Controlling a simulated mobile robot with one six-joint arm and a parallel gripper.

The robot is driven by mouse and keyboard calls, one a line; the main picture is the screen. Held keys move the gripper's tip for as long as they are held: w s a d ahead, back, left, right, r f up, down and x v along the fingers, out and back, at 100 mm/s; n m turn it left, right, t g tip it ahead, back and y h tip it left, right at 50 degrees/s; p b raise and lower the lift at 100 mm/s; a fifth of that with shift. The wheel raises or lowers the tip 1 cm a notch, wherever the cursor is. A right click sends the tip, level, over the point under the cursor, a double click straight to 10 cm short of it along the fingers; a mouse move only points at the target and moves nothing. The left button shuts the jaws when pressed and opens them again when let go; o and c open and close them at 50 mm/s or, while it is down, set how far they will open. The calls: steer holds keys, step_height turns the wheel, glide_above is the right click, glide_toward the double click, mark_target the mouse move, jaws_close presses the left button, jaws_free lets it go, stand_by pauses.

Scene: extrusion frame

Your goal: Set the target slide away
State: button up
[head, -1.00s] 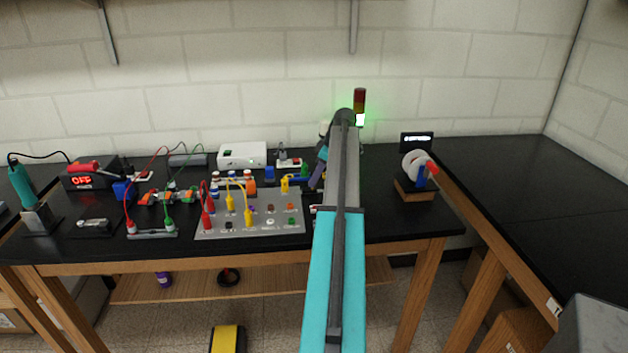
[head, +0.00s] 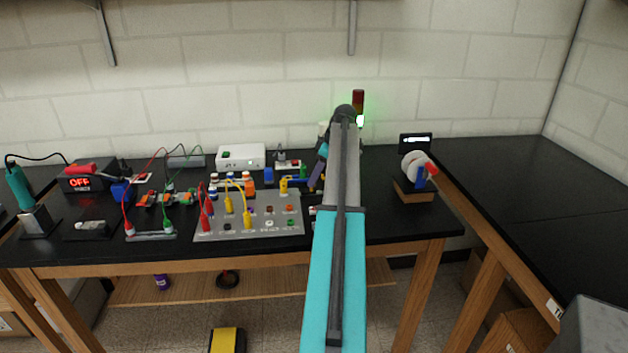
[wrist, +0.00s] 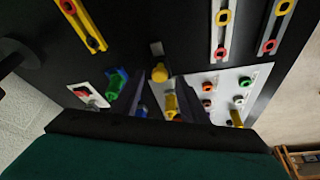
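Several slim rails with ring-shaped ends lie on the black bench in the wrist view: a yellow rail (wrist: 84,26) at upper left, and two grey rails, one (wrist: 221,30) with yellow and red rings and another (wrist: 279,25) beside it. I cannot tell which, if any, is the target slide. My gripper (wrist: 162,98) has two dark purple fingers spread apart, with nothing clearly held between them. A yellow knob (wrist: 159,73) shows beyond the fingertips. In the head view my gripper (head: 318,174) is low over the bench, partly hidden by my arm.
A grey panel (head: 262,226) with coloured sockets and upright plugs is left of my arm. Bottles and a white box (head: 241,156) stand behind it. A spool on a wooden stand (head: 416,194) is at right. The right bench (head: 530,190) is mostly clear.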

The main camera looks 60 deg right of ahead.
steer(key=b+v, duration=0.2)
steer(key=v, duration=1)
steer(key=shift+r, duration=0.1)
